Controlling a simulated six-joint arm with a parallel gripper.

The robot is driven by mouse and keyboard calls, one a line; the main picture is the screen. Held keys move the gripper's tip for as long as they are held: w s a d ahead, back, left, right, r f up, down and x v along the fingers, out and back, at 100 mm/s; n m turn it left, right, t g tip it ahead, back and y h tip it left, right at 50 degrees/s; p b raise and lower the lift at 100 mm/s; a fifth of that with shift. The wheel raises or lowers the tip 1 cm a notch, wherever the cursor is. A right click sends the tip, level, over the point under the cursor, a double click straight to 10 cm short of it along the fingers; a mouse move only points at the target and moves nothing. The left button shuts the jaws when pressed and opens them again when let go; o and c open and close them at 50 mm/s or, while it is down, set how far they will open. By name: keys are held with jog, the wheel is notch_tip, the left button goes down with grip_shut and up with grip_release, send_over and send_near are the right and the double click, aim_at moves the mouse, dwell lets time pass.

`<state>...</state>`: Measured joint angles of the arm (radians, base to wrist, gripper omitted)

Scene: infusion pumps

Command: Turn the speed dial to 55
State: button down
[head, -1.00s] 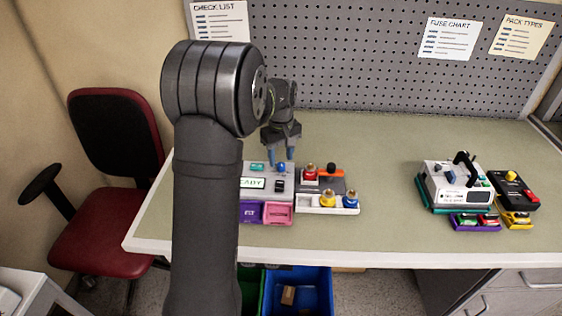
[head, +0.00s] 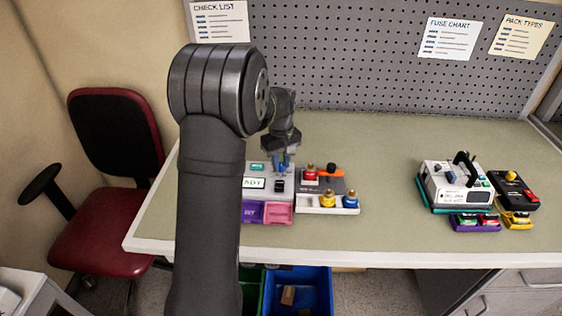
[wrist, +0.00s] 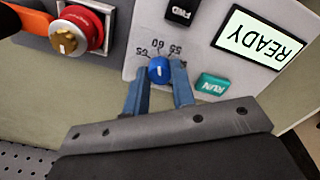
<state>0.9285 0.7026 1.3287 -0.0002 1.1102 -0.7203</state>
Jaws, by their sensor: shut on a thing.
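The speed dial (wrist: 158,69) is a small blue knob with a white mark on the light grey pump panel (wrist: 222,70). The numbers 65, 60 and 55 (wrist: 176,50) are printed beside it and appear upside down in the wrist view. The white mark's exact reading is too small to tell. My gripper (wrist: 160,73) has one blue finger on each side of the dial and is shut on it. In the head view my gripper (head: 281,168) is down at the back of the pump (head: 283,200), and its fingers mostly hide the dial.
A READY screen (wrist: 258,43), a teal RUN button (wrist: 212,87) and a black FWD switch (wrist: 181,10) sit close to the dial. Another device (head: 455,185) stands at the right. The table between is clear.

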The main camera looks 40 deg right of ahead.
aim_at(281, 164)
jog(key=shift+m, duration=0.3)
jog(key=m, duration=0.3)
jog(key=shift+m, duration=0.3)
jog(key=m, duration=0.4)
jog(key=shift+m, duration=0.3)
jog(key=c, duration=1.2)
grip_release()
notch_tip(281, 164, up, 18)
jog(key=shift+f, duration=0.25)
